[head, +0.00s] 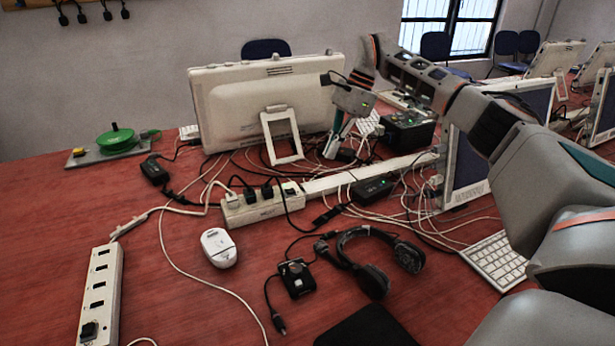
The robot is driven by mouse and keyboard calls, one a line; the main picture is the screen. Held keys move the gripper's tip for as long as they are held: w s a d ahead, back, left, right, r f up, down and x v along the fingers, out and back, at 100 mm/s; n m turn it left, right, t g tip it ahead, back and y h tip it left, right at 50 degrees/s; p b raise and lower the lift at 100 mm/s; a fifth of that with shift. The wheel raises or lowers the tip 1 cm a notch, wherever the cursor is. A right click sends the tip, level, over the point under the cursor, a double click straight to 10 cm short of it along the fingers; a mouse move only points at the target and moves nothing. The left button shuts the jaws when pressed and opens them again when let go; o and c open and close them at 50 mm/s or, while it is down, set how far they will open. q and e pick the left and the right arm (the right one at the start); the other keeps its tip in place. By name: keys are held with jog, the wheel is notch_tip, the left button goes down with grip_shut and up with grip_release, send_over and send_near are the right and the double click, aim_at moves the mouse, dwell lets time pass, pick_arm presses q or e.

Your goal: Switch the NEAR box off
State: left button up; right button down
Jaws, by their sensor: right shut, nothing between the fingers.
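I cannot read a NEAR label on anything. A white socket box (104,262) lies at the front left, with several empty sockets and a black switch or plug at its front end. A second white socket box (262,208) lies mid-table, with black and white plugs in it and a small lit part at its right end. My right gripper (331,153) is shut and empty, pointing down beside the white monitor's stand, behind and right of the second box. It is apart from both boxes. My left gripper is not in view.
Tangled cables cover the table's middle around a white monitor (262,105) and a black adapter (373,189). A white mouse (218,247), a black headset (372,262) and a keyboard (494,260) lie in front. A black box (408,132) stands behind.

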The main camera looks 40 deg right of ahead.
aim_at(300, 193)
jog(key=b+x, duration=0.2)
jog(key=x, duration=0.8)
jog(key=shift+f, duration=0.2)
jog(key=a, duration=0.3)
jog(key=shift+w+r, duration=0.35)
jog(key=shift+r, duration=0.05)
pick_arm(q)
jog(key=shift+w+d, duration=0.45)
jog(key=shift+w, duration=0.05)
pick_arm(e)
jog(key=shift+w+a+r, duration=0.1)
jog(key=shift+a, duration=0.35)
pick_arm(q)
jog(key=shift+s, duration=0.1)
